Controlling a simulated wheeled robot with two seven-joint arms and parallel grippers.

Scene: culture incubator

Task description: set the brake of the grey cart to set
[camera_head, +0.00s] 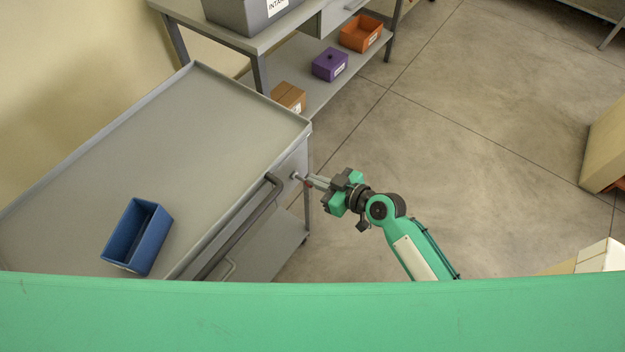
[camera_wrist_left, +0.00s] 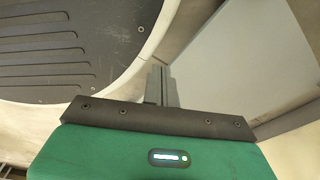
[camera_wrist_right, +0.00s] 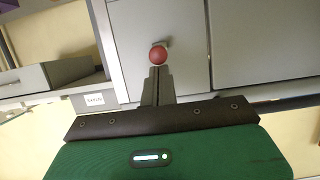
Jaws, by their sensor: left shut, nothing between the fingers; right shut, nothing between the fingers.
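The grey cart (camera_head: 150,135) stands at the left in the head view, with a dark push handle (camera_head: 245,225) along its near right side. In the right wrist view a red round knob (camera_wrist_right: 158,55) sticks out from the cart's grey panel (camera_wrist_right: 190,55). My right gripper (camera_head: 305,181) is shut and empty, its fingertips at the knob by the cart's end corner. In the right wrist view the fingertips (camera_wrist_right: 158,72) are just below the knob; I cannot tell if they touch it. My left gripper (camera_wrist_left: 160,70) is shut and empty, seen only in its own wrist view.
A blue bin (camera_head: 138,237) sits on the cart top. A grey bench (camera_head: 265,42) behind carries a purple box (camera_head: 330,64), an orange bin (camera_head: 361,33) and a brown box (camera_head: 289,96) on its lower shelf. Cardboard boxes (camera_head: 606,150) stand at the right. The floor between is clear.

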